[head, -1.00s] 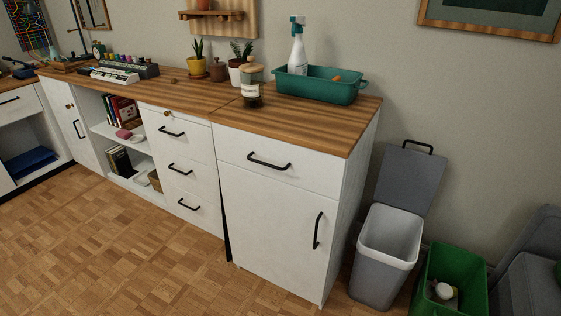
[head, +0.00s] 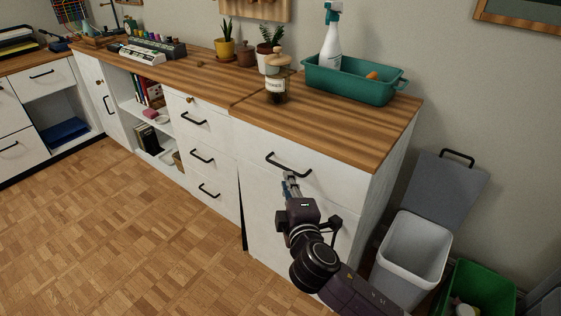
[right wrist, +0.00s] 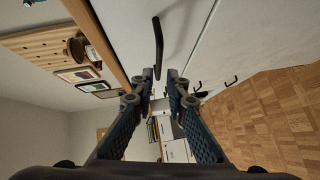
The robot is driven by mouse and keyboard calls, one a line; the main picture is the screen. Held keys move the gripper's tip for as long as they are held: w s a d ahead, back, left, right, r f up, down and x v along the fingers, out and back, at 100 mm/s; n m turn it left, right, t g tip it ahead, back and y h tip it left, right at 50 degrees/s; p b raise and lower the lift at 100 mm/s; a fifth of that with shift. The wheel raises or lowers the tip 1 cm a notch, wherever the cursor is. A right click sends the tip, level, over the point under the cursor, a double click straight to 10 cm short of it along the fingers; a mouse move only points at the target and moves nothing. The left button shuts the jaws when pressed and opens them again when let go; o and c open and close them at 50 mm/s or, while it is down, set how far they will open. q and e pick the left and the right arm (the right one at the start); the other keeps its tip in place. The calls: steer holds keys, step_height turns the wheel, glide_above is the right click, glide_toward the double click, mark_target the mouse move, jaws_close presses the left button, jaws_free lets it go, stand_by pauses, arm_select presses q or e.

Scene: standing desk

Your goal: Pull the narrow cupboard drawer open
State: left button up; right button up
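The narrow white cupboard (head: 255,210) stands at the right end of the row, with a drawer (head: 262,147) under its wooden top. The drawer looks shut, its front flush. Its black bar handle (head: 288,166) shows above my right gripper (head: 290,180). In the right wrist view the handle (right wrist: 158,48) lies just beyond the fingertips of my right gripper (right wrist: 160,76), in line with the gap between them. The fingers are apart, with nothing held. I cannot tell whether a fingertip touches the handle. My arm hides much of the cupboard door. My left gripper is out of view.
The parquet floor (head: 110,225) is clear at left.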

mark_target(283, 166)
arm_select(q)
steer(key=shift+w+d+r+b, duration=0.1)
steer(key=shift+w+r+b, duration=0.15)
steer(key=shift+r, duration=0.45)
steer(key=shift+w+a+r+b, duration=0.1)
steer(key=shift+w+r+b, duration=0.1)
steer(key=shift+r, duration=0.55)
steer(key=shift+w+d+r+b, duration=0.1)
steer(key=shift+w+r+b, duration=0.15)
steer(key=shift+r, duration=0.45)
arm_select(e)
steer(key=shift+x, duration=3.85)
steer(key=shift+r, duration=0.15)
steer(key=shift+c, duration=0.3)
jaws_close()
